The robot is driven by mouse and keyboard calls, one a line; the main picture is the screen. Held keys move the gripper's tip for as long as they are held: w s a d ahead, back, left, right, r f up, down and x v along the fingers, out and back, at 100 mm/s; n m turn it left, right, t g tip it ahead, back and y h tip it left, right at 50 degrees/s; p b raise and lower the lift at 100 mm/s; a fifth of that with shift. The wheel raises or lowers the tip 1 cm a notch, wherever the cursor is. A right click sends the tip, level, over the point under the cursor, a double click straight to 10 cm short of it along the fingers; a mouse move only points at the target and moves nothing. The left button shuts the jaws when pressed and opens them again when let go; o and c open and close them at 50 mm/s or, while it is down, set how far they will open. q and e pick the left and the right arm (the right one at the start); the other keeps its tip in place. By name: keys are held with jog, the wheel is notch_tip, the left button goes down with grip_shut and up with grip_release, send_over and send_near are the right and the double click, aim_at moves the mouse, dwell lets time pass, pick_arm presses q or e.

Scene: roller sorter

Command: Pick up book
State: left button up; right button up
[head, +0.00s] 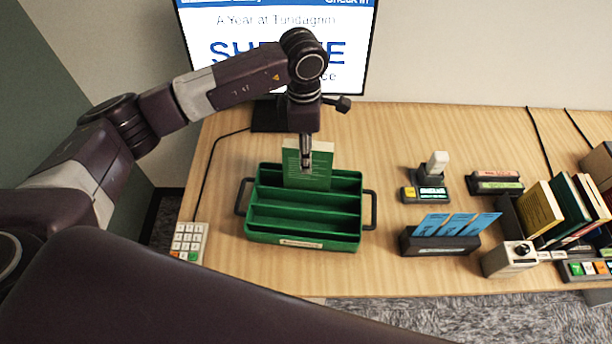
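A green book (318,172) stands upright in the rear part of a green divided tray (300,241), its top rising above the rim. Its cover carries pale print. My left gripper (306,160) points down from above and overlaps the upper part of the book. I see it edge-on, so I cannot tell whether its fingers are closed on the book. The lower edge of the book is hidden inside the tray. My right gripper is not in view.
A monitor (365,50) stands behind the tray. A keypad (188,241) lies left. To the right are a blue-card holder (440,245), a scanner in a stand (436,165) and a row of books (540,211). Bare table (390,135) lies between.

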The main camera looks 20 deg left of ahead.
aim_at(303, 180)
pick_arm(q)
jog(key=f, duration=0.3)
jog(key=s+f+p, duration=0.1)
jog(key=f, duration=0.2)
jog(key=f+p, duration=0.1)
jog(key=f, duration=0.3)
jog(key=shift+s+a, duration=0.15)
jog(key=shift+a, duration=0.1)
jog(key=shift+f+p, duration=0.3)
jog(key=shift+f, duration=0.35)
jog(key=shift+c, duration=0.8)
grip_shut()
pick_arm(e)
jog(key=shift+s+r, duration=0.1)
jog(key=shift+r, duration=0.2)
pick_arm(q)
jog(key=shift+r, duration=0.1)
